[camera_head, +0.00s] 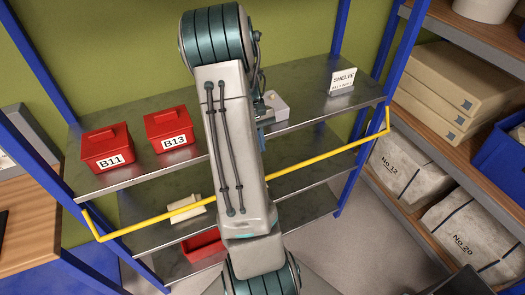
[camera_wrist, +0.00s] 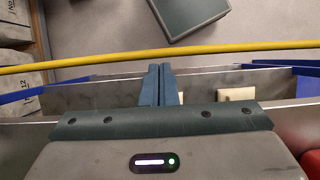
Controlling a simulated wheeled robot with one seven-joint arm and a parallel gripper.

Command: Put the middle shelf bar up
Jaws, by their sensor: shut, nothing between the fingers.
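The yellow shelf bar (camera_head: 315,169) runs across the front of the blue-posted shelf rack. Its short bent ends meet the left and right posts near the upper visible shelf (camera_head: 225,130), and its long span sits lower and out in front of that shelf. My arm hides the middle of the bar in the head view. In the wrist view the bar (camera_wrist: 230,50) crosses the whole picture just past my fingertips, with a small gap showing. My gripper (camera_wrist: 161,70) is shut and empty, its fingers pressed together. The head view mostly hides it behind my arm.
Red boxes B11 (camera_head: 107,150) and B13 (camera_head: 169,130) stand on the upper visible shelf, with a shelf sign (camera_head: 342,80) at right. A cream block (camera_head: 187,208) and a red bin (camera_head: 203,246) sit lower. A side rack with wrapped bundles (camera_head: 408,165) stands at right.

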